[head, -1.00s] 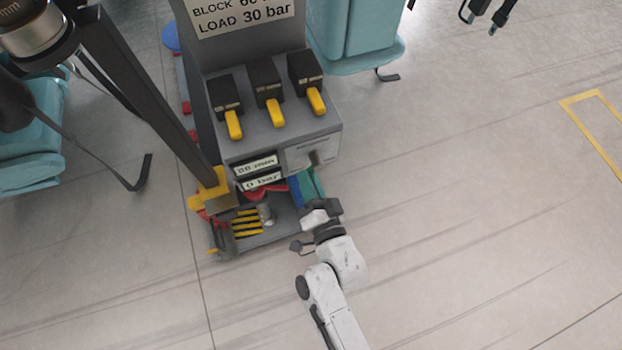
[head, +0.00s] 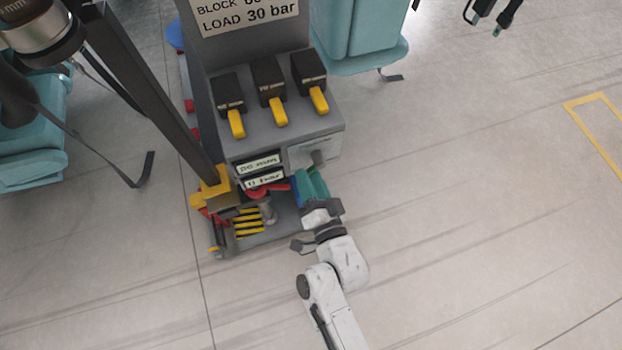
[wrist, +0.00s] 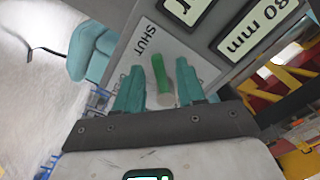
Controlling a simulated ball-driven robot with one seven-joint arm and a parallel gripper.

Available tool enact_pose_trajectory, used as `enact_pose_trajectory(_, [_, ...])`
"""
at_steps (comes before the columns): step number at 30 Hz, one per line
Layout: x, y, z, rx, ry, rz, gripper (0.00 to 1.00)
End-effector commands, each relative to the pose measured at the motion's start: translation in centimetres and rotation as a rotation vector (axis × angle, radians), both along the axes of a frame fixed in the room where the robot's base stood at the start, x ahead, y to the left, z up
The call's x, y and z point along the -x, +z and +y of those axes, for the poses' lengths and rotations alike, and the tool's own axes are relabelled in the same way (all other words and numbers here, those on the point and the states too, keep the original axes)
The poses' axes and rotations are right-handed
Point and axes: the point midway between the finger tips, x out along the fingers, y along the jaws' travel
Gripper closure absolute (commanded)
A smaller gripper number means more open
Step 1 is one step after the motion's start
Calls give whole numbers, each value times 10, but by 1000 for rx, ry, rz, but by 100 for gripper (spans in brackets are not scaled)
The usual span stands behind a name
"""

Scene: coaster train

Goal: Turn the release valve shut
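The release valve's green handle (wrist: 159,72) shows in the wrist view, with a grey round end (wrist: 166,99) nearest the camera. It sits in front of a light plate (wrist: 150,45) lettered SHUT. My gripper (wrist: 159,68) has its teal fingers on either side of the handle, with visible gaps. The fingers are apart, and contact with the handle does not show. In the head view my gripper (head: 312,186) is at the lower right front of the grey pump unit (head: 330,122), below its light plate (head: 313,152). There the fingers mostly hide the valve.
Three black blocks with yellow levers (head: 278,112) top the unit. Two label displays (head: 260,165) are left of the plate. A red part and a yellow-striped base (head: 249,222) lie close left of my gripper. Teal seats (head: 360,45) stand behind.

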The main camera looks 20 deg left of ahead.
Motion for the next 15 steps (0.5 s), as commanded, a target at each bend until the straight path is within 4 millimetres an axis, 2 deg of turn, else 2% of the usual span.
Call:
enact_pose_trajectory(7, [11,-1,-6,0,1,1,61])
enact_pose_trajectory(15, [53,-1,-34,2,2,3,61])
